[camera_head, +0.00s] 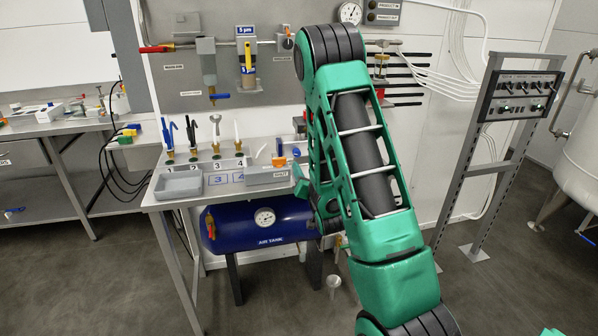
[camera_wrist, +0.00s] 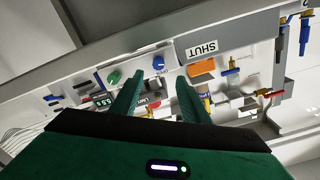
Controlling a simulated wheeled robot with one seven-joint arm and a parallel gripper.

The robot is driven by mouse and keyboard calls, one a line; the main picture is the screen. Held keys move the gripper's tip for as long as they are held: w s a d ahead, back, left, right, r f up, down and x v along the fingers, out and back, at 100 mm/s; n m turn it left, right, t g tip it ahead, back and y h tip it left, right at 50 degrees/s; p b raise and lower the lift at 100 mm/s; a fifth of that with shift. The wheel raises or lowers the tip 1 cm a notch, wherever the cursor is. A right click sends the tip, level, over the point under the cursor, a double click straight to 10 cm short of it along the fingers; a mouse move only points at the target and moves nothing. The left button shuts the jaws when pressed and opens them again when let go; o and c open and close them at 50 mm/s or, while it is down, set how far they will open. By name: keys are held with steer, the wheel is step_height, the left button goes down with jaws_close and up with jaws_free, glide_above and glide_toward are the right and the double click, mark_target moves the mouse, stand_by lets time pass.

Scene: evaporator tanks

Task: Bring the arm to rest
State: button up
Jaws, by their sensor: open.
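My green arm crosses the middle of the head view, in front of the grey panel and the right end of the workbench. In the wrist view my gripper (camera_wrist: 158,97) shows two green fingers spread apart, with nothing visible between them. I cannot tell how far the fingertips are from the panel.
A control box stand (camera_head: 460,160) and a white tank (camera_head: 582,150) stand at the right. The floor (camera_head: 500,285) at front right looks mostly clear.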

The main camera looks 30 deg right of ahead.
steer(key=shift+d, duration=0.1)
steer(key=shift+s+d+r+g, duration=0.15)
steer(key=shift+d+r+g, duration=0.15)
steer(key=shift+g, duration=0.5)
steer(key=s+a+r+n+g+y, duration=0.1)
steer(key=s+g, duration=0.4)
steer(key=s, duration=0.8)
steer(key=s+a+r+n+g+y, duration=0.1)
steer(key=s+a+r+g+y, duration=0.2)
steer(key=s, duration=1)
steer(key=s+a+r+n+g+y, duration=0.1)
steer(key=s+a+r+g+y, duration=0.1)
steer(key=s+a+g, duration=0.5)
steer(key=s, duration=0.6)
steer(key=shift+s+r, duration=0.15)
steer(key=shift+s, duration=0.25)
steer(key=shift+c, duration=0.7)
